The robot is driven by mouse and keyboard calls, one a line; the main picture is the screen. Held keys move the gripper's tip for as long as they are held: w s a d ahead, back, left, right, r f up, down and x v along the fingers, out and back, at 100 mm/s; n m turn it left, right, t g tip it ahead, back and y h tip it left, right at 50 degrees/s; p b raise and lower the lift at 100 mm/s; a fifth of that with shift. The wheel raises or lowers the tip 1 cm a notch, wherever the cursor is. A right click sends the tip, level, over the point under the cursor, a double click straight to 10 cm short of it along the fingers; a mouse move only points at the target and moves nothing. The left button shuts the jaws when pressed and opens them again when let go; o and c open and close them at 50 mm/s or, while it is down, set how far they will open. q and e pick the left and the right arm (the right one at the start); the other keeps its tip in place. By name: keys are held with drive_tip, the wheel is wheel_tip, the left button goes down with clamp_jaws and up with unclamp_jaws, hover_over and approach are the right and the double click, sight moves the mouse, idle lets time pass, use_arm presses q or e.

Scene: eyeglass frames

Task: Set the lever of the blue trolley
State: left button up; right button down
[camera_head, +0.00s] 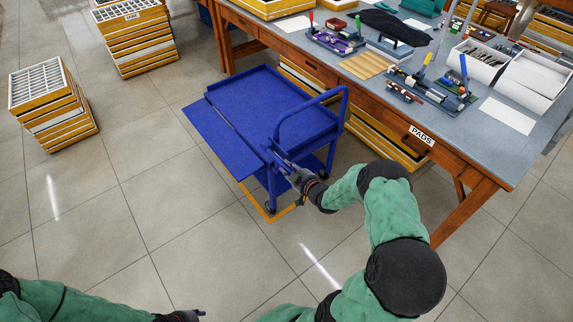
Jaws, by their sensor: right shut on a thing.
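The blue trolley (262,98) stands on the tiled floor beside the workbench, with a raised push handle at its right end. A flat blue panel (212,130) extends along its left side. My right gripper (284,164) is at the trolley's near corner, below the handle, shut on a small blue part there that looks like the lever. The gripper covers most of that part, so its position is hard to read. My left gripper (190,315) is low at the bottom edge, over the floor and away from the trolley; its fingers are too small and cut off to judge.
The wooden workbench (462,152) with tools, fixtures and trays runs along the right, close behind the trolley. Stacks of yellow-edged trays (52,100) stand at the left and under the bench. A yellow floor marking (256,205) shows below the trolley.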

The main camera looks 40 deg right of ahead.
drive_tip(key=shift+a+f+t, duration=0.2)
drive_tip(key=shift+f+t, duration=0.05)
drive_tip(key=shift+f, duration=0.3)
drive_tip(key=shift+a+f+t, duration=0.15)
drive_tip(key=shift+f+t, duration=0.1)
drive_tip(key=shift+f, duration=0.25)
drive_tip(key=c, duration=1.4)
unclamp_jaws()
drive_tip(key=shift+f, duration=0.1)
drive_tip(key=shift+c, duration=0.2)
drive_tip(key=o, duration=0.3)
drive_tip(key=shift+w, duration=0.1)
drive_tip(key=shift+d, duration=0.15)
drive_tip(key=shift+r, duration=0.2)
drive_tip(key=shift+s+d, duration=0.1)
drive_tip(key=shift+s, duration=0.15)
drive_tip(key=s, duration=0.3)
drive_tip(key=s+r, duration=0.1)
drive_tip(key=s, duration=0.7)
drive_tip(key=shift+s+r, duration=0.15)
drive_tip(key=shift+r, duration=0.25)
